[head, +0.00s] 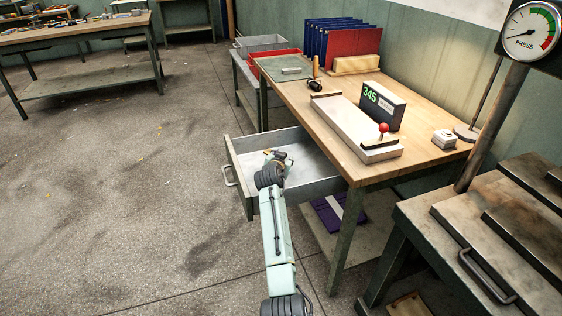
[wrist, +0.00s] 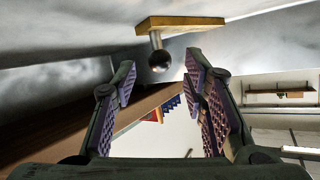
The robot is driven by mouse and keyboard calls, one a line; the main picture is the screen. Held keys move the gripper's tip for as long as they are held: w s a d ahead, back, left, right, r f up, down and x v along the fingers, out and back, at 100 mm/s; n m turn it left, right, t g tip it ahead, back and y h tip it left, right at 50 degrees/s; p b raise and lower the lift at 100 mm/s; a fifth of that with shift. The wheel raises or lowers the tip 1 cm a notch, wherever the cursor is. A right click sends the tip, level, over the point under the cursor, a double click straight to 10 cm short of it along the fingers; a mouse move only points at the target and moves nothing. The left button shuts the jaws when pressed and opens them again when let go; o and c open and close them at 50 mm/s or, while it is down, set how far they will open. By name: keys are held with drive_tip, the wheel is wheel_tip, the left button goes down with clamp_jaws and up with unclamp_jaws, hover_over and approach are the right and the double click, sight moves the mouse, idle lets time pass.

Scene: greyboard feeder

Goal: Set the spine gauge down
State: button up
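The likely spine gauge, a flat yellowish-brown plate (wrist: 180,22) with a short metal stem and a dark ball knob (wrist: 160,61), lies against the grey metal floor of the open drawer (head: 315,188). The wrist view appears turned over, so the knob points down in it. My gripper (wrist: 160,78) is open, its two ridged pads on either side of the knob with a visible gap to each. In the head view my gripper (head: 277,158) is inside the drawer and mostly hides the gauge.
The workbench (head: 333,123) above the drawer holds a long metal fixture (head: 350,128) with a red knob, a dark box reading 345 (head: 382,105), a small white box (head: 444,139) and red and blue boards (head: 342,41). A press (head: 510,225) stands at right.

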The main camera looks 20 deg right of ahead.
drive_tip(key=shift+v, duration=1.9)
